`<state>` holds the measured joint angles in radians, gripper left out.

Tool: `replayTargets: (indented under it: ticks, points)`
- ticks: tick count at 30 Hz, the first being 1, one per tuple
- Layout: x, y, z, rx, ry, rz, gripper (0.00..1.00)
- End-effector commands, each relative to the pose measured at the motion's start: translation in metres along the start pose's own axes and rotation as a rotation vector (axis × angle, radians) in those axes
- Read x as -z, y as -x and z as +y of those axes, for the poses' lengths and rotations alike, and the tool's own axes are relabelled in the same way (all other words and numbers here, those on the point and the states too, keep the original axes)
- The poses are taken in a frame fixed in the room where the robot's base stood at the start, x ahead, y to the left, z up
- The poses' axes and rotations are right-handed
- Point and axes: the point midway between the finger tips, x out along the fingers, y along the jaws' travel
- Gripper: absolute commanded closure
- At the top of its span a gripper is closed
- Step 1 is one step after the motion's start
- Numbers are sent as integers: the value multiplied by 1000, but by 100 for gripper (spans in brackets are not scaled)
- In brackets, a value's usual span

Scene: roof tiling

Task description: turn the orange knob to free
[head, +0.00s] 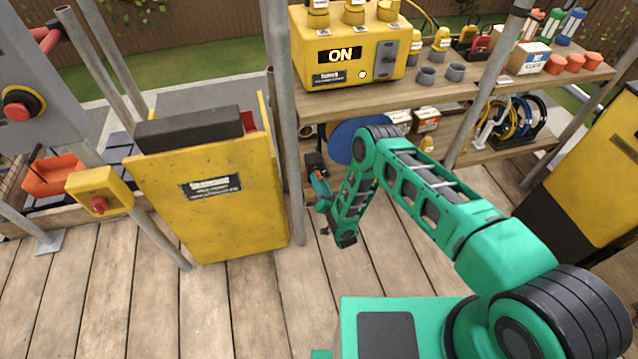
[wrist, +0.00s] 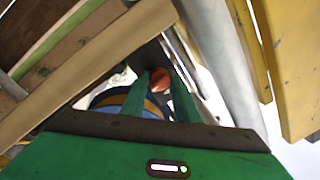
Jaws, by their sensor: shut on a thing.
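The orange knob (wrist: 160,79) shows in the wrist view between the two green fingers of my gripper (wrist: 158,88). The fingers are shut on it, one on each side, and cover part of it. A dark part lies around and behind the knob, close to a grey pole. In the head view my gripper (head: 319,176) is small and points at a dark box (head: 314,162) on the grey pole beside the shelf. The knob cannot be made out there, and its setting cannot be read in either view.
A yellow bin (head: 215,205) stands just left of the pole. The wooden shelf (head: 460,97) to the right holds a yellow box (head: 345,75) reading "ON". A blue disc (head: 345,140) is behind my arm. The plank floor (head: 120,290) is clear in front.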

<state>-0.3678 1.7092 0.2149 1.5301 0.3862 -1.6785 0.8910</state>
Motion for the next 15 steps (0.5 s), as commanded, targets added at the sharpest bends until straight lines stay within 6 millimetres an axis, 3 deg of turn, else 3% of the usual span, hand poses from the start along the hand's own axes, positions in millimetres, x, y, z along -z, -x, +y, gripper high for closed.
replayTargets:
  ticks: [15]
  points:
    - [2, 1, 3, -33, 420, -32, 95]
